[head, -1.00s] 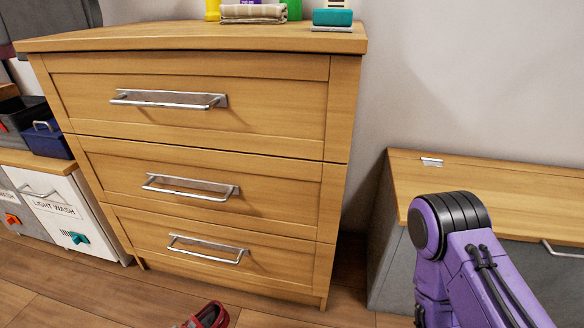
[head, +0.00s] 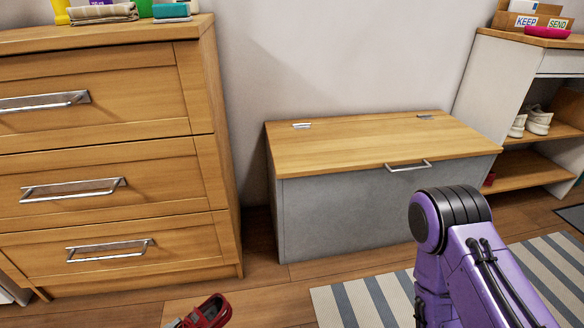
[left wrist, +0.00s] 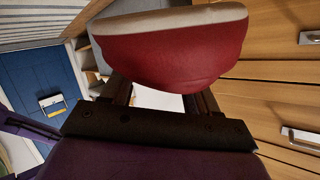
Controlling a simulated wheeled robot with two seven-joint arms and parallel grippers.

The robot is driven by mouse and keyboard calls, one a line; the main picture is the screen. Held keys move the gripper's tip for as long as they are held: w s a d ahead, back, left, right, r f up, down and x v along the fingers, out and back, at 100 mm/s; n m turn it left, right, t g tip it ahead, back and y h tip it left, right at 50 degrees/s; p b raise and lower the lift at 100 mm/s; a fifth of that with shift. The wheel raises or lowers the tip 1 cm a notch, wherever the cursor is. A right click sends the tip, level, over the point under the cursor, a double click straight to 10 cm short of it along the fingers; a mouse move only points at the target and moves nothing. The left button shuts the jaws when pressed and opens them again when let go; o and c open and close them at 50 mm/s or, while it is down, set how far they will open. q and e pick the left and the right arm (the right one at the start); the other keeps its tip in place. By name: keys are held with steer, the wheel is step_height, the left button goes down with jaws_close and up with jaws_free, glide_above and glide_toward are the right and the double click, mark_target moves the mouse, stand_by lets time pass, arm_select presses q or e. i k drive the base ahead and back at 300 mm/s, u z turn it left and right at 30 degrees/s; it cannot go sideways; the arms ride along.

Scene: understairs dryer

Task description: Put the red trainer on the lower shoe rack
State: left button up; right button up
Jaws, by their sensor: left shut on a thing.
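The red trainer (left wrist: 170,50) with a pale sole fills the top of the left wrist view. My left gripper (left wrist: 160,95) is shut on it, a finger at each side. The trainer also shows in part at the bottom edge of the head view (head: 207,312), in front of the drawers; the gripper is below that frame. The shoe rack (head: 486,85) stands at the far right of the head view. White shoes sit on its upper shelf. Its lower shelf (head: 528,170) looks mostly bare, with a small red thing (head: 489,179) at its left end. My right gripper is out of view.
A grey bench chest (head: 345,215) with a wooden lid stands between the wooden drawers (head: 110,185) and the rack. A striped rug (head: 375,300) lies in front. My purple right arm covers part of the rug.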

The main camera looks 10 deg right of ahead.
mark_target(500, 170)
steer(key=z, duration=2.65)
steer(key=i, duration=5)
steer(key=u, duration=2.9)
steer(key=i, duration=0.5)
steer(key=z, duration=0.1)
